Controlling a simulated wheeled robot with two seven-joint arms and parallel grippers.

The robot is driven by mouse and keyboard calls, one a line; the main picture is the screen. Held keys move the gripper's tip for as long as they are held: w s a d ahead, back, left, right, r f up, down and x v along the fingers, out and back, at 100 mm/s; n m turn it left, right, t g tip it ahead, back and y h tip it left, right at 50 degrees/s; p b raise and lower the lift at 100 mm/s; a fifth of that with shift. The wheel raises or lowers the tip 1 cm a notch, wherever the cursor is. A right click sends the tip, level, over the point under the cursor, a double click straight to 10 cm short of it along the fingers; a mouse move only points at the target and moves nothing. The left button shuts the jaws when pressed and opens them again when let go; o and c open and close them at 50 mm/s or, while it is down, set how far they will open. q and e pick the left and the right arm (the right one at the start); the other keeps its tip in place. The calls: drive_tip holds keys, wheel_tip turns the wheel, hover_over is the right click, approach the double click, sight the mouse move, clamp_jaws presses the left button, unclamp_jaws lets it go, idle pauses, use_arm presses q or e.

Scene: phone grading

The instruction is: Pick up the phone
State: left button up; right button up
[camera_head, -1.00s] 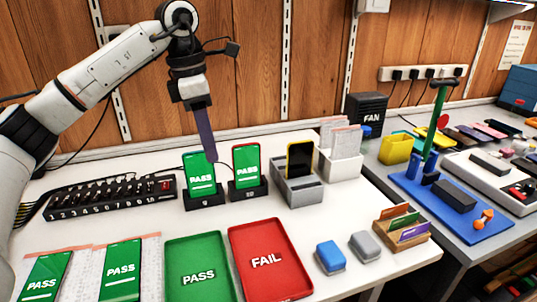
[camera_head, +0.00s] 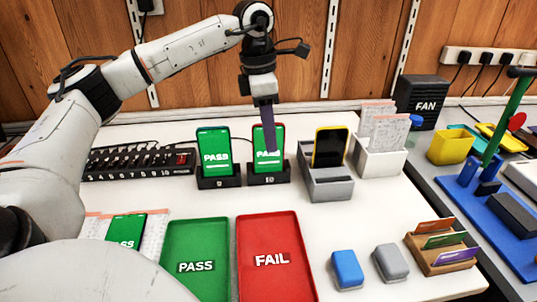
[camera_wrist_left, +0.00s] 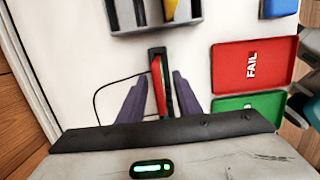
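A phone with a red edge and a green screen (camera_head: 277,134) stands upright in the black dock marked 10 (camera_head: 268,176). My left gripper (camera_head: 269,150) points down at it, its dark purple fingers covering part of the screen in the head view. In the left wrist view the same phone (camera_wrist_left: 159,86) shows edge-on between the two spread fingers (camera_wrist_left: 160,98), with a visible gap on each side. The left gripper is open and empty. A second phone reading PASS (camera_head: 214,157) stands in dock 9 (camera_head: 219,182). My right gripper is out of view.
A grey holder (camera_head: 328,187) with a yellow-edged phone (camera_head: 330,146) stands right of the docks. A green PASS tray (camera_head: 196,240) and a red FAIL tray (camera_head: 268,232) lie in front. A numbered black strip (camera_head: 135,162) lies left. A cable loops beside dock 10.

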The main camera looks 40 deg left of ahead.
use_arm(q)
wheel_tip(320, 180, down, 2)
drive_tip(key=shift+w+f, duration=0.1)
drive_tip(key=shift+w, duration=0.05)
clamp_jaws()
